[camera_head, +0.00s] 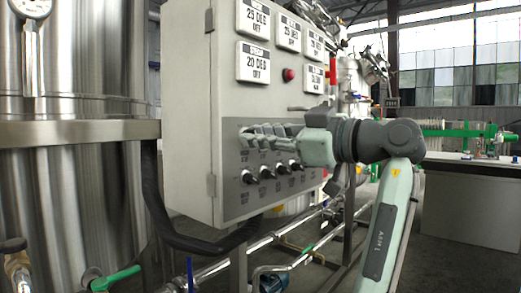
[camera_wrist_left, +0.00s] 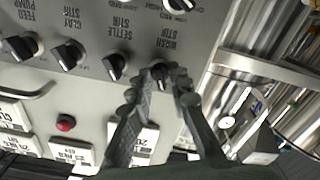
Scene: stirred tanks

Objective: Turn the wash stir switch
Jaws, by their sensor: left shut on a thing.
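The wash stir switch (camera_wrist_left: 160,72) is a dark knob on the grey control panel, under the "WASH STIR" label in the left wrist view, where the panel shows upside down. My left gripper (camera_wrist_left: 169,78) has its fingertips on either side of this knob and is shut on it. In the head view my left gripper (camera_head: 248,133) reaches from the right to the left end of the upper switch row. The fingers hide the knob there, so its turned position cannot be told. My right gripper is not in view.
A lower row of knobs (camera_head: 266,174) lies close below the gripper. A red button (camera_head: 288,74) and display plates are above. A steel tank (camera_head: 75,190) stands left.

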